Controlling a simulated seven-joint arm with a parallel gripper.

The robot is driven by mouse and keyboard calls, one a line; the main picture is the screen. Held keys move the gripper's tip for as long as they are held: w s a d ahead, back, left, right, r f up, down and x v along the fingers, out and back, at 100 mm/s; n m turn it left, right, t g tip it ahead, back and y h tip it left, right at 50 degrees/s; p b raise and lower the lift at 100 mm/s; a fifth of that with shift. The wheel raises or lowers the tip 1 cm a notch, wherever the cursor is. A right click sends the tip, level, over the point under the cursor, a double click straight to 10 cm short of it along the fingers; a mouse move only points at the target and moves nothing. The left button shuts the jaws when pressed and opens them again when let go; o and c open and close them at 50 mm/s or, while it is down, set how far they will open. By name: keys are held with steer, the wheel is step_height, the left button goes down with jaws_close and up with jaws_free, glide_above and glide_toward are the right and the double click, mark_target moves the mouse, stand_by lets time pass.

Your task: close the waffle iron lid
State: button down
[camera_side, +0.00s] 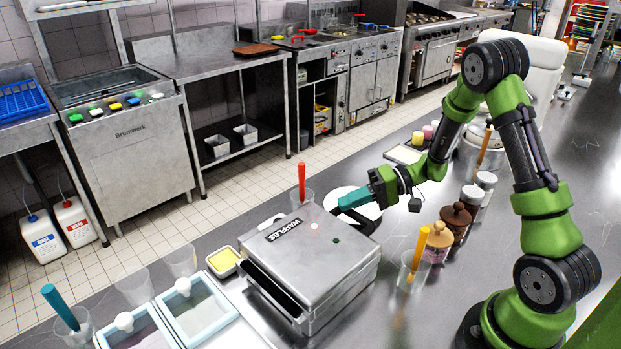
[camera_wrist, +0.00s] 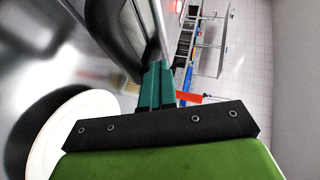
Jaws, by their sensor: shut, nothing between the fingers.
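The waffle iron (camera_side: 312,255) is a grey metal box on the steel counter, with a "WAFFLES" label on top. Its lid (camera_side: 325,232) lies flat over the base, and a dark handle (camera_side: 273,288) runs along its left front edge. My gripper (camera_side: 342,204) has teal fingers that are shut and empty, just above and behind the lid's far edge, over the white plate. I cannot tell whether it touches the iron. In the wrist view the closed fingers (camera_wrist: 157,85) point toward blurred metal and a dark curved shape.
A white plate (camera_side: 363,213) lies behind the iron. A glass with a red utensil (camera_side: 302,180) stands beyond it, a glass with an orange utensil (camera_side: 420,250) at right, near lidded jars (camera_side: 456,220). A yellow-filled dish (camera_side: 222,260) and blue-rimmed containers (camera_side: 197,308) sit at left.

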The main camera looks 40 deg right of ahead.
steer(key=shift+f, duration=0.3)
